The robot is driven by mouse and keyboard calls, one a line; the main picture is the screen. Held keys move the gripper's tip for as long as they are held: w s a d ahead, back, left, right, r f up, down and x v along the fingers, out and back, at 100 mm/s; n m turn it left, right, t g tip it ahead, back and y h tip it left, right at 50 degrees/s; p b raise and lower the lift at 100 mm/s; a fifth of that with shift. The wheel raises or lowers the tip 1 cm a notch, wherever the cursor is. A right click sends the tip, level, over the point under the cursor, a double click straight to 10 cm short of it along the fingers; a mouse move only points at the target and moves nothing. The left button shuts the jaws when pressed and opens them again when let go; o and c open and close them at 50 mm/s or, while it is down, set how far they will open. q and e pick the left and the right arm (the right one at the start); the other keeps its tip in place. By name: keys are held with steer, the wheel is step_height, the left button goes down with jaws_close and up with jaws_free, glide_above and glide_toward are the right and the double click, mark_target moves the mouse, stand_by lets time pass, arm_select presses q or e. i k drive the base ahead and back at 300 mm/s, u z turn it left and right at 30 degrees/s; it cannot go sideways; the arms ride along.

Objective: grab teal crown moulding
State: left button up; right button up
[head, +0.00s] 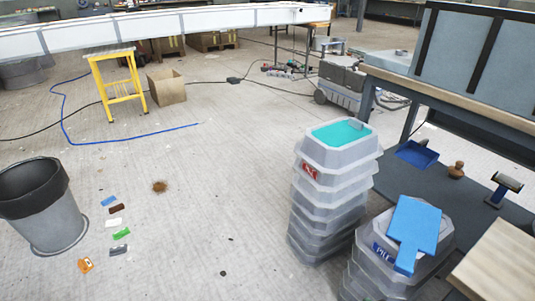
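A teal piece (341,133) lies in the top opening of a tall stack of grey moulds (325,200), right of the picture's middle. It is the only teal thing I see; its flat top and straight-cut outline show, and its lower part is hidden inside the top mould. I cannot tell from its shape whether it is a crown moulding. A small grey piece stands at its far right edge. Neither of my grippers is in view.
A second, lower grey stack (376,277) bears a blue paddle-shaped board (413,228). A workbench (460,95) and wooden tabletop (503,262) stand at right. A bin (45,215) and several small coloured pieces lie left.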

mark_target(337, 147)
steer(key=u, duration=2.85)
steer(key=i, duration=0.1)
steer(key=z, duration=2.15)
steer(key=i, duration=1.65)
steer(key=z, duration=0.85)
